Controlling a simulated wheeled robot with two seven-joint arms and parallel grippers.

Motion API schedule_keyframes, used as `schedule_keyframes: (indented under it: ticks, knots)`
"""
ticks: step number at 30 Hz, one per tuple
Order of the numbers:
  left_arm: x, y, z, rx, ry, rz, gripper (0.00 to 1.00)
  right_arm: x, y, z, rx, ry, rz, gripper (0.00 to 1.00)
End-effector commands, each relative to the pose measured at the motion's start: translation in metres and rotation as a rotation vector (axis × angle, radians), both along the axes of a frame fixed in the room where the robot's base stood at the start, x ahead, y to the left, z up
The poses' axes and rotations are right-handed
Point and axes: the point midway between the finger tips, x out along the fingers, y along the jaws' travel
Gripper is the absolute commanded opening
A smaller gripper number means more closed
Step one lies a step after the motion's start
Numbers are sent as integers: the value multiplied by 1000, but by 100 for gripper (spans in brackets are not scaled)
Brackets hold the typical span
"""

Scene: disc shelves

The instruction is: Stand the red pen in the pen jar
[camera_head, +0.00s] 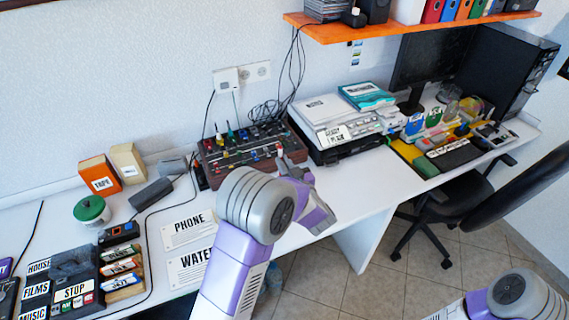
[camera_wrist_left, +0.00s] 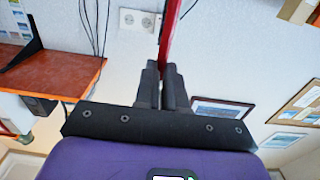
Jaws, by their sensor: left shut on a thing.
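In the left wrist view, my left gripper (camera_wrist_left: 162,88) is shut on the red pen (camera_wrist_left: 169,32). The pen sticks out beyond the fingertips toward the top of that view, tilted slightly, with nothing touching its visible part. In the head view, my left wrist (camera_head: 263,205) is over the front of the white desk, right of the signs. The fingertips and pen are hard to make out there. A clear, rounded container (camera_head: 452,108) stands among small items at the right; I cannot tell whether it is the pen jar. My right gripper is out of view.
A mixer board (camera_head: 240,152) with cables and a printer (camera_head: 345,125) stand along the wall. An orange shelf (camera_head: 400,28) hangs above. A green-lidded tub (camera_head: 90,208) and labelled boxes are at the left. A black chair (camera_head: 440,205) stands at the right.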

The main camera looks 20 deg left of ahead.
Motion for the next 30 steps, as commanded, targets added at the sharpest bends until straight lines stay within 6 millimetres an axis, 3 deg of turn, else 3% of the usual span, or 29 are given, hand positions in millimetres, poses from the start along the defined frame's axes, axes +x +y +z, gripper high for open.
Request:
schedule_keyframes:
  ticks: [30]
  knots:
    - [0, 0, -83, 0, 3, 0, 0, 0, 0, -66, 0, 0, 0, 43]
